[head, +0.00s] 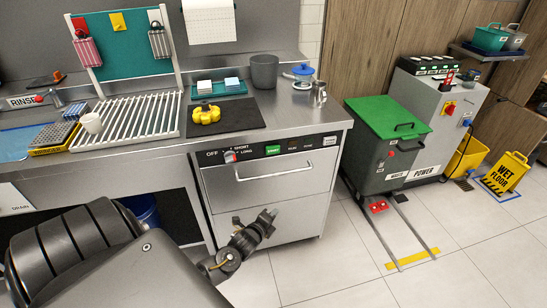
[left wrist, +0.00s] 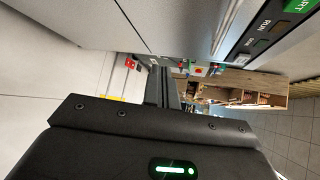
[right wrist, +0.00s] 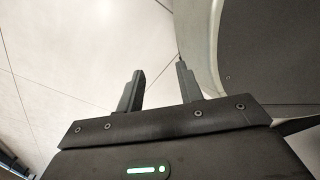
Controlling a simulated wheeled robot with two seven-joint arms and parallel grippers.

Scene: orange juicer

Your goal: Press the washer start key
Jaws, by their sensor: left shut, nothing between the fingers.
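The washer (head: 266,190) is a steel front-loading unit under the counter, with a dark control strip along its top. Its green start key (head: 273,150) sits on that strip, right of the OFF/SHORT/LONG knob (head: 230,156). Part of the green key (left wrist: 298,4) shows at the top right corner of the left wrist view. My left gripper (head: 268,215) is shut and empty, in front of the washer door and below the key, apart from it. Its fingers (left wrist: 161,84) show together in the left wrist view. My right gripper (right wrist: 160,82) is open and empty over the floor.
A door handle (head: 273,172) juts out below the control strip. A green-lidded bin (head: 388,135) stands to the right. The floor before the washer is clear.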

